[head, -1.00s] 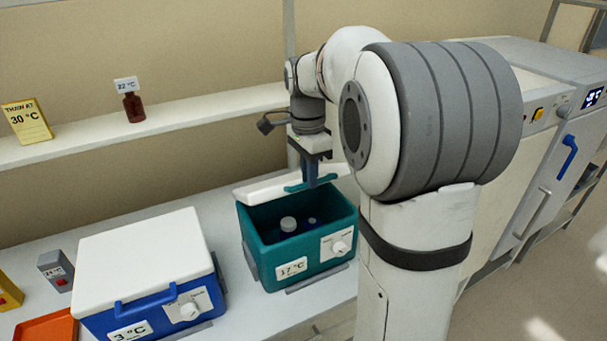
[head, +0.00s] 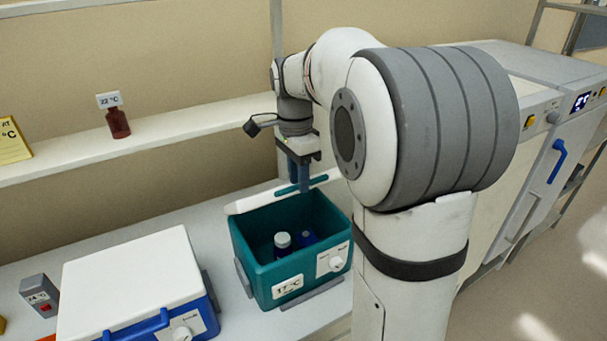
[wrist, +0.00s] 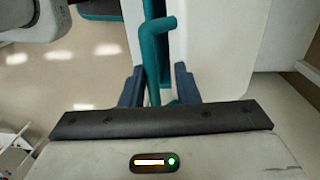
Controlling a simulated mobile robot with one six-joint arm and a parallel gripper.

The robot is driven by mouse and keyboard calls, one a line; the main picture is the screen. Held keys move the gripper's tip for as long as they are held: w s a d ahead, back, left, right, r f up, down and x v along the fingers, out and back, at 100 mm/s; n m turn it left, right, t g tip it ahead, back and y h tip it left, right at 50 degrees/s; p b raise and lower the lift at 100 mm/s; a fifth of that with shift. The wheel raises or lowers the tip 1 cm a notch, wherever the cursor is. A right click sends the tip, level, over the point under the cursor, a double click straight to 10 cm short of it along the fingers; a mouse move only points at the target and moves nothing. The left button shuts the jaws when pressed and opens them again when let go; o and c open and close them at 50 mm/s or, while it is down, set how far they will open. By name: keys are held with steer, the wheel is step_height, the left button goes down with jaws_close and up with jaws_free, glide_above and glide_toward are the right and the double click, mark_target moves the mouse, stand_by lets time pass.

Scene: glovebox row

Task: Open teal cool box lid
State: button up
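The teal cool box (head: 262,262) stands on the bench in the head view, marked 17 °C. Its white lid (head: 262,199) is raised at the back, so the inside shows. The lid's teal handle (head: 318,181) is at my gripper (head: 300,186). In the wrist view, the blue fingers of my gripper (wrist: 159,88) stand on both sides of the teal handle (wrist: 152,50) and appear closed on it. The white lid (wrist: 215,45) fills the area to the right there. The exact finger contact is partly hidden.
A white-capped vial (head: 282,241) and a blue item (head: 307,237) are inside the box. A blue cool box (head: 130,275) with a shut white lid stands to the left. A brown bottle (head: 117,122) is on the shelf (head: 190,134) behind. A grey device (head: 40,294) is at far left.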

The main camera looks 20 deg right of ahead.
steer(key=shift+o, duration=0.6)
steer(key=shift+s, duration=0.1)
steer(key=shift+a, duration=0.1)
step_height(320, 180, up, 8)
steer(key=b, duration=0.1)
steer(key=shift+w, duration=0.3)
